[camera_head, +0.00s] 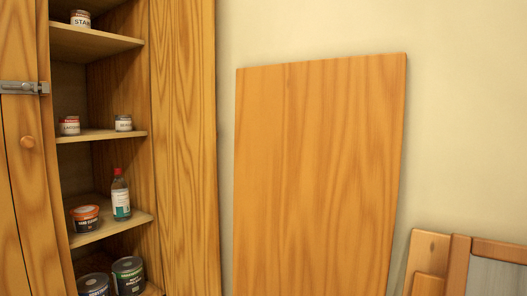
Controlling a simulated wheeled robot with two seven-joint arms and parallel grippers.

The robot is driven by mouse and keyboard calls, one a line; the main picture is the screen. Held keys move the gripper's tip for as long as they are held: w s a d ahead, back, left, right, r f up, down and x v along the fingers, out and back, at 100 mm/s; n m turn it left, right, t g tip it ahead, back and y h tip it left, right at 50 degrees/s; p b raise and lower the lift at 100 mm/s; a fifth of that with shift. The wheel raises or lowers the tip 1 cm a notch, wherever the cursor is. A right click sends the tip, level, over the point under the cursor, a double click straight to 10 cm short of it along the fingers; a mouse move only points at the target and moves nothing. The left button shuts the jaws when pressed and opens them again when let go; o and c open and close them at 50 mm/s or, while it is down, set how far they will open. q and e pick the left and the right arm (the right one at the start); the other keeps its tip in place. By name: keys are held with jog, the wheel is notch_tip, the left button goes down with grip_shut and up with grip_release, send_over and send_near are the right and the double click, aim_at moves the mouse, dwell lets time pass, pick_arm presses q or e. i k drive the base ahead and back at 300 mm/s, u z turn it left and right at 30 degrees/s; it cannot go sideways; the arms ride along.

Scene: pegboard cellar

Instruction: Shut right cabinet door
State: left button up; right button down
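A tall wooden cabinet (100,135) stands at the left, its right half open with shelves showing. A tall wooden panel (185,140) runs along the right of the opening. It looks like the right door standing open, but I cannot tell it surely from the cabinet's side; its top and bottom are cut off. No handle shows on it. Neither of my grippers is in view.
Jars, cans and a red-capped bottle (121,195) stand on the shelves. A separate wooden board (315,180) stands against the cream wall (460,130). A wood-framed piece (480,262) is at the lower right. The floor is out of view.

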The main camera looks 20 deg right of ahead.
aim_at(182, 35)
jog(key=z, duration=0.15)
jog(key=i, duration=1.25)
jog(key=u, duration=0.45)
